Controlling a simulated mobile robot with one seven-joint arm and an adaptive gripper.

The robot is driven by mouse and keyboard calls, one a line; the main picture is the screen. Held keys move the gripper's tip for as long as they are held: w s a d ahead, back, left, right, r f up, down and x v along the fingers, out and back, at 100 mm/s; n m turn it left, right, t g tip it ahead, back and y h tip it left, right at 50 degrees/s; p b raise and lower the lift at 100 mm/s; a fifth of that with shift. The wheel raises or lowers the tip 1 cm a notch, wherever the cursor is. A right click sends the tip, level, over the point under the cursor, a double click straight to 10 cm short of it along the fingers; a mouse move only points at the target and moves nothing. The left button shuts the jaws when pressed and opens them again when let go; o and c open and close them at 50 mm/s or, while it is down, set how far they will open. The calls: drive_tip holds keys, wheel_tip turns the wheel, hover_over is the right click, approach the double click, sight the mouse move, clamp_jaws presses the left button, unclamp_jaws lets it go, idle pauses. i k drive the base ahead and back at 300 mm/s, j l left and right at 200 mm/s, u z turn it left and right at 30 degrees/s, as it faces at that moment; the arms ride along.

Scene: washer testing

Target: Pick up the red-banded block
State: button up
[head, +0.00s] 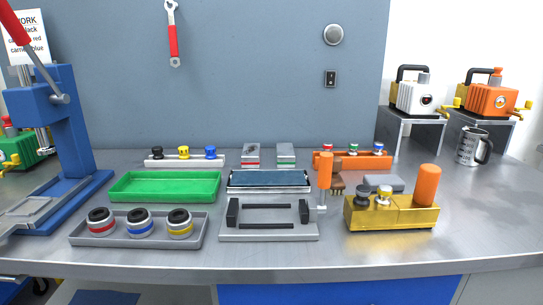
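A small grey block (251,154) with a red mark on its front stands at the back middle of the bench, and it appears to be the red-banded block. A similar grey block (286,154) with green on it stands just to its right, with a small gap between them. In a grey tray at the front left, a round black-topped piece (101,228) also has a red band, but it is not block-shaped. My gripper is not in the head view.
A blue-topped plate (268,180) and a grey fixture (233,232) lie in front of the blocks. A green tray (165,202) is to the left, an orange rack (345,161) and a yellow fixture (390,218) to the right. A blue press (75,130) stands far left.

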sight(250, 152)
drive_tip(key=j+z, duration=0.4)
drive_tip(key=j, duration=0.35)
drive_tip(key=j+z, duration=0.4)
drive_tip(key=j, duration=0.35)
drive_tip(key=k, duration=0.05)
